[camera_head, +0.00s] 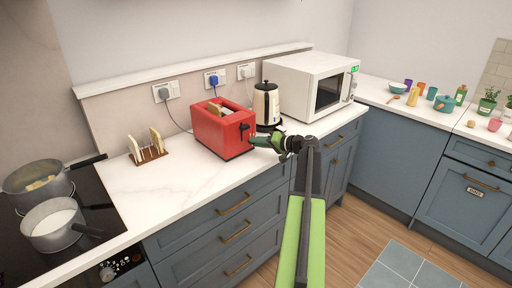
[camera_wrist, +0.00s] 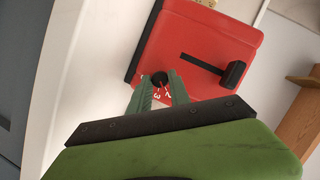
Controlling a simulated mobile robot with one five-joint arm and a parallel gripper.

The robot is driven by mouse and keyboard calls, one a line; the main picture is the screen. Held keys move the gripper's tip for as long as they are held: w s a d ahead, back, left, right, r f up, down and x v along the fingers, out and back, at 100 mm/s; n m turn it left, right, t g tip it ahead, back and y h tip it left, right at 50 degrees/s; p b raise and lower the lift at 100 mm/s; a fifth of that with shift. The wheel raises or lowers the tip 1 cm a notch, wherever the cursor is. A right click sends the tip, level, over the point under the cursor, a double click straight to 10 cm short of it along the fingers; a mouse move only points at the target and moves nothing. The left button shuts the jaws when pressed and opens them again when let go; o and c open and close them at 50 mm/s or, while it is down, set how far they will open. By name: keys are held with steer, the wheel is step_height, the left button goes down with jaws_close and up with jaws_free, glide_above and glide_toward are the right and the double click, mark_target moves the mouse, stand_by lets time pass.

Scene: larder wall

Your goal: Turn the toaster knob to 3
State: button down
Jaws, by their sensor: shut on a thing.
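The red toaster (camera_head: 224,129) stands on the worktop in the head view, and its end face (camera_wrist: 215,50) fills much of the wrist view. My green-fingered gripper (camera_head: 252,140) reaches that end face from the right. In the wrist view my gripper (camera_wrist: 161,80) is shut on the small dark knob (camera_wrist: 159,79), one finger on each side. White numerals, one looking like a 3, show just below the knob between the fingers. The pointer's exact setting is too small to tell. The black lever (camera_wrist: 232,74) sticks out beside the knob, clear of my fingers.
A cream kettle (camera_head: 267,105) stands close behind the toaster, with a white microwave (camera_head: 300,85) to its right. A toast rack (camera_head: 149,153) stands left, and pans (camera_head: 52,222) sit on the hob. The worktop in front of the rack is clear.

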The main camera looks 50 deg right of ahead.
steer(key=m+b, duration=0.1)
steer(key=m+y+b, duration=0.1)
steer(key=m+t+b, duration=0.1)
steer(key=shift+w+d+f, duration=0.1)
steer(key=shift+d+f, duration=0.15)
steer(key=shift+m+t+y+b, duration=0.55)
steer(key=shift+m+b, duration=0.6)
steer(key=shift+m, duration=0.35)
steer(key=shift+r, duration=0.1)
steer(key=c, duration=1.2)
jaws_free()
steer(key=v, duration=1.7)
steer(key=shift+s+f, duration=0.2)
steer(key=shift+s, duration=0.05)
